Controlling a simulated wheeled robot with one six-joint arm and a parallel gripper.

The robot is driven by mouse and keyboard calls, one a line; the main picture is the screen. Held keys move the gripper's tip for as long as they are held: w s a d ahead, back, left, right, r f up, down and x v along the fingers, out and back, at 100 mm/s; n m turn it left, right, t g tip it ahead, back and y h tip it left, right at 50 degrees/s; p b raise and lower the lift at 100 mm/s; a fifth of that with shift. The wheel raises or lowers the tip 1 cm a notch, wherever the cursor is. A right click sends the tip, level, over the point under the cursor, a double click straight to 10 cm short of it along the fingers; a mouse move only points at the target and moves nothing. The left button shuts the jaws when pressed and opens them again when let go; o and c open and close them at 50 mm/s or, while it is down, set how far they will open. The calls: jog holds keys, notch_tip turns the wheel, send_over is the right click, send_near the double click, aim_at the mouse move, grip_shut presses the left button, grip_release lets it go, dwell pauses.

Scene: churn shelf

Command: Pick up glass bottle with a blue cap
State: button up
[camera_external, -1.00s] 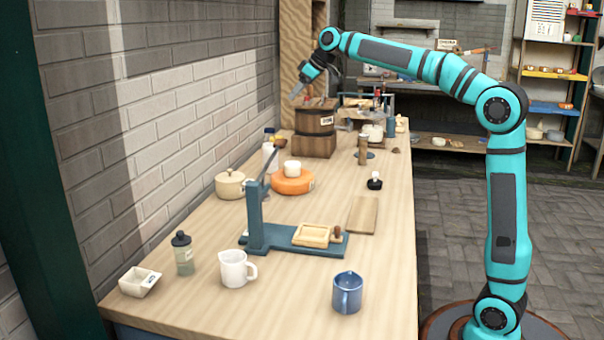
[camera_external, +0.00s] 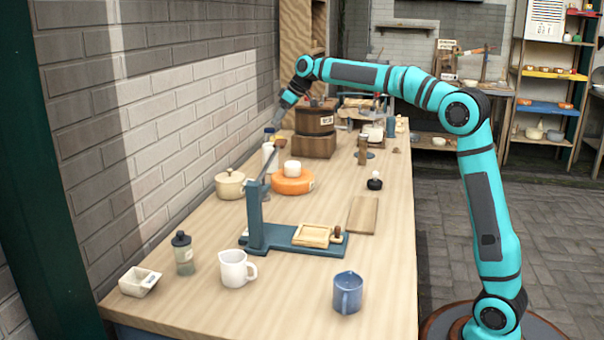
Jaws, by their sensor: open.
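A pale bottle (camera_external: 268,156) with a bluish cap stands upright near the wall, left of the wooden churn; a blue-and-yellow top shows just behind it, and I cannot tell clearly which cap belongs to which. My gripper (camera_external: 277,122) points down just above the blue-and-yellow top, beside the churn. It is open and seems empty; its fingertips are small and hard to make out, and I cannot tell whether they touch anything.
The wooden churn (camera_external: 314,146) stands right of my gripper, the brick wall (camera_external: 190,95) to its left. Nearer are an orange cheese wheel (camera_external: 293,185), a lidded pot (camera_external: 230,187), a blue press (camera_external: 256,220), a white jug (camera_external: 234,270) and a blue mug (camera_external: 347,293). The table's right edge is mostly clear.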

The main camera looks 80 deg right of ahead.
aim_at(270, 129)
jog(key=shift+x, duration=3.75)
jog(key=shift+a+r, duration=0.1)
jog(key=shift+r, duration=0.05)
grip_shut()
